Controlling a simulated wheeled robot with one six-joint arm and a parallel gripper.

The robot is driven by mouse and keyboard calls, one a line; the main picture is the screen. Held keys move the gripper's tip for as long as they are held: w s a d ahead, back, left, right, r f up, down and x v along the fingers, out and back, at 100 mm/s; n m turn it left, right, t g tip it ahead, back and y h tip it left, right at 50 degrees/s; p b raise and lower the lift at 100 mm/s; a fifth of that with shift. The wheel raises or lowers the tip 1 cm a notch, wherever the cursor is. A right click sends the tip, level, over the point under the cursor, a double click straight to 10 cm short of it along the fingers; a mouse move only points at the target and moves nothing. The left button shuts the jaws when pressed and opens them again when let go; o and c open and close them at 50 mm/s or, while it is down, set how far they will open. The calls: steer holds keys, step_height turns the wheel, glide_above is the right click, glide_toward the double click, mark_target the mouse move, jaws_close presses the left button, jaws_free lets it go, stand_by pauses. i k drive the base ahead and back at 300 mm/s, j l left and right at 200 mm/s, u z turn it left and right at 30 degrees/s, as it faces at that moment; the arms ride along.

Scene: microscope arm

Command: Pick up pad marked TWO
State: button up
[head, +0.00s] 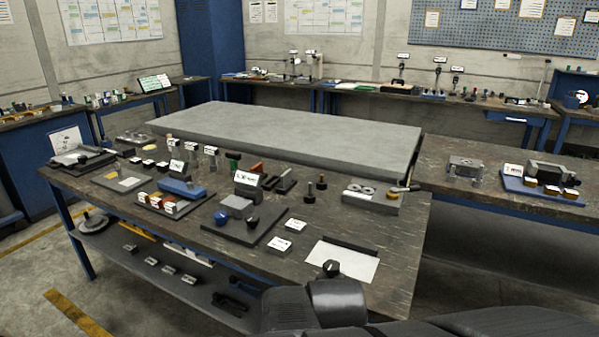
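I cannot read TWO on any label at this size, so I cannot tell which piece is the pad. Two small blocks with white marked tops lie on the front of the dark worktable (390,290): one rear block (295,225) and one front block (279,243). They are apart from each other, right of a dark plate with knobs. Several small light-topped blocks (168,269) lie on the lower shelf.
The dark plate (237,229) carries a blue knob (221,217) and a black knob. A large grey slab (290,135) stands behind. Tools crowd the table's left half.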

mark_target(297, 226)
steer(key=i+j+z, duration=0.2)
steer(key=i+j, duration=0.35)
steer(key=i+j+z, duration=0.2)
steer(key=i+j, duration=0.3)
steer(key=j, duration=0.2)
